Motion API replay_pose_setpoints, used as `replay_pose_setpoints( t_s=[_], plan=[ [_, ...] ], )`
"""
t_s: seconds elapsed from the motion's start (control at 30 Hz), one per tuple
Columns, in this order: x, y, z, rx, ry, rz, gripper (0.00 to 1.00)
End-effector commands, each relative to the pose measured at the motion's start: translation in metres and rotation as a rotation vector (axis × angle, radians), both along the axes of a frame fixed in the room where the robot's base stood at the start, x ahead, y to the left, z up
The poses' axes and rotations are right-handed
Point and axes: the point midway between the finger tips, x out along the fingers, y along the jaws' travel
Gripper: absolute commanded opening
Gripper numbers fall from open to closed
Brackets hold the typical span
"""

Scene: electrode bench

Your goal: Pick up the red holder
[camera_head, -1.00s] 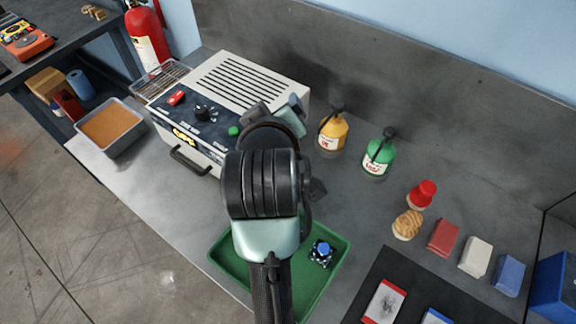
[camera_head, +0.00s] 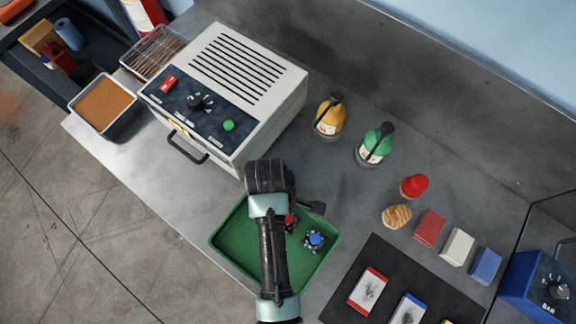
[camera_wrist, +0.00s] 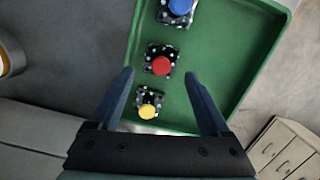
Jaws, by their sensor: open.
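The red holder (camera_wrist: 160,62), a black speckled block with a round red top, stands in the green tray (camera_wrist: 262,30). In the head view only a bit of its red (camera_head: 291,222) shows beside my arm. My gripper (camera_wrist: 158,76) is open and empty above the tray. In the wrist view the red holder appears centred just beyond the fingertips; the height gap is unclear. The blue holder (camera_wrist: 178,10) is farther up in that view. The yellow holder (camera_wrist: 148,106) appears lower, between the fingers. My arm hides the yellow one in the head view.
A white oven-like box (camera_head: 240,85) with a handle stands close behind the tray. A yellow bottle (camera_head: 329,117), a green bottle (camera_head: 375,145) and several coloured blocks line the bench. A black mat (camera_head: 385,265) with framed plates lies right of the tray.

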Motion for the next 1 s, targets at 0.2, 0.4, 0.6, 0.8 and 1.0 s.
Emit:
replay_pose_setpoints(
  t_s=[0.2,0.4,0.6,0.8,1.0],
  plan=[
    [-0.006,-0.005,-0.02,0.0,0.005,-0.003,0.81],
    [-0.007,-0.008,-0.045,0.0,0.002,-0.002,0.81],
    [-0.007,-0.009,-0.051,0.0,-0.002,-0.002,0.81],
    [-0.007,-0.008,-0.051,0.0,-0.002,-0.002,0.68],
    [-0.007,-0.008,-0.051,0.0,-0.001,-0.001,0.32]
  ],
)
